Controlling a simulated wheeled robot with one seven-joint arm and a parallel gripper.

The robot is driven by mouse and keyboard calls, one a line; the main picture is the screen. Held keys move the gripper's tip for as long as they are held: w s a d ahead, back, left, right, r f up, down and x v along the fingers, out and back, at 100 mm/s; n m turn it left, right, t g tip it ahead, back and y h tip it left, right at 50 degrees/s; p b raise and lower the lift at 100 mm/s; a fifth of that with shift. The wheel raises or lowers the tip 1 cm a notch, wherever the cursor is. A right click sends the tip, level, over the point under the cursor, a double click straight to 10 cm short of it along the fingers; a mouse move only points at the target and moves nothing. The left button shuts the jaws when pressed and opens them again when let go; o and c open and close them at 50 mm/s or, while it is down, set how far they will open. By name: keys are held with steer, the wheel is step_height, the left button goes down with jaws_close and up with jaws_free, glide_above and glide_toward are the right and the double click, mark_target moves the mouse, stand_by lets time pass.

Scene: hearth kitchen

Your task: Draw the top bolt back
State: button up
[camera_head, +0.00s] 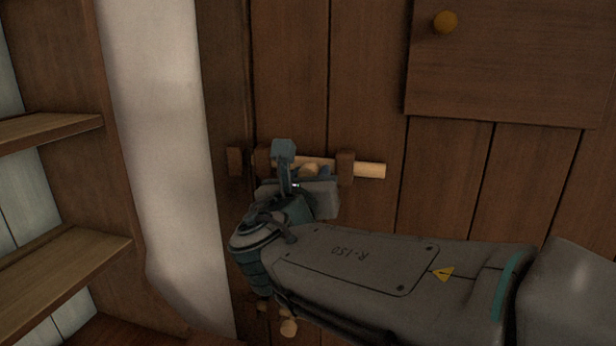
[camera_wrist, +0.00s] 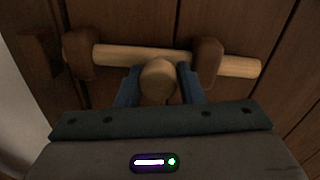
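The top bolt (camera_head: 369,170) is a pale wooden rod lying across the dark plank door. It runs through two brown brackets, the right one (camera_head: 345,166) and the left one (camera_head: 263,161). The rod (camera_wrist: 237,67) also shows in the wrist view, its right end sticking out past the right bracket (camera_wrist: 206,62). A round pale knob (camera_wrist: 158,80) stands out from its middle. My gripper (camera_wrist: 159,86) has one blue finger on each side of the knob, very close to it. Whether they press on it is unclear. My gripper also shows in the head view (camera_head: 304,163).
A dark block (camera_head: 235,161) sits left of the left bracket; whether the rod reaches into it is unclear. Another pale knob (camera_head: 288,327) shows low, below my arm. Shelves (camera_head: 50,127) stand at the left.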

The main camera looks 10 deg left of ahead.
steer(key=o, duration=0.3)
steer(key=shift+w+d, duration=0.1)
steer(key=shift+d, duration=0.2)
steer(key=shift+a, duration=0.1)
steer(key=shift+a, duration=0.1)
steer(key=shift+s, duration=0.25)
steer(key=s+b, duration=0.2)
steer(key=s, duration=1.1)
steer(key=shift+s+d, duration=0.2)
steer(key=shift+d, duration=0.15)
